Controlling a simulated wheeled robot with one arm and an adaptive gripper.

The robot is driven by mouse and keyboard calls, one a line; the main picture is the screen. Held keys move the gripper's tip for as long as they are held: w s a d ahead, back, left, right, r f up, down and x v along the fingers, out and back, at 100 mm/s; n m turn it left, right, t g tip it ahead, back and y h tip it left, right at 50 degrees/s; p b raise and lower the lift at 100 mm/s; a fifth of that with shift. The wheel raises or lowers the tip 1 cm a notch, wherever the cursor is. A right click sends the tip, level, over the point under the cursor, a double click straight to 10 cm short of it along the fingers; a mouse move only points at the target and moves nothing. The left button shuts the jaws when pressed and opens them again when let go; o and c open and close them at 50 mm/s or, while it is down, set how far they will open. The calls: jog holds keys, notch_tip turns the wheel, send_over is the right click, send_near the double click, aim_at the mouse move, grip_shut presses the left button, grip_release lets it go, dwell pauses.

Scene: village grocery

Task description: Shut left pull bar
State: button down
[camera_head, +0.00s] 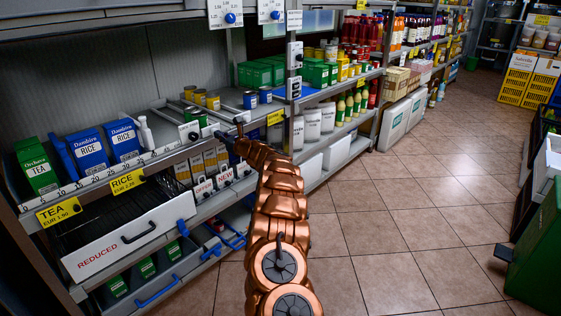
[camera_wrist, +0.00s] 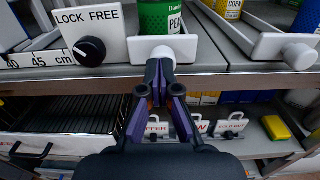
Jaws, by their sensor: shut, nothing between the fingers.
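The left pull bar (camera_wrist: 160,50) has a white front plate with a round white knob at the shelf edge, with a green can (camera_wrist: 160,17) behind it. My gripper (camera_wrist: 160,68) is shut and empty, its fingertips overlapping the lower part of that knob in the wrist view; I cannot tell whether they touch it. A second pull bar (camera_wrist: 285,48) with a white knob is to the right and stands out towards the camera. In the head view my gripper (camera_head: 238,126) is at the shelf's front edge, hiding part of the left bar.
Left of the bar is a LOCK FREE plate (camera_wrist: 92,27) with a black knob. Below are several small labelled fronts with handles and a yellow sponge-like block (camera_wrist: 275,127). A REDUCED drawer (camera_head: 130,238) stands pulled out at left. The tiled floor (camera_head: 400,220) to the right is clear.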

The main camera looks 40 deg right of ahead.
jog(key=shift+w+r, duration=0.2)
jog(key=shift+w, duration=0.2)
jog(key=shift+r, duration=0.15)
jog(key=shift+a, duration=0.1)
jog(key=b+v, duration=0.1)
jog(key=v, duration=1.3)
jog(key=shift+d+f+b, duration=0.3)
jog(key=shift+d+b, duration=0.05)
jog(key=shift+s+a, duration=0.1)
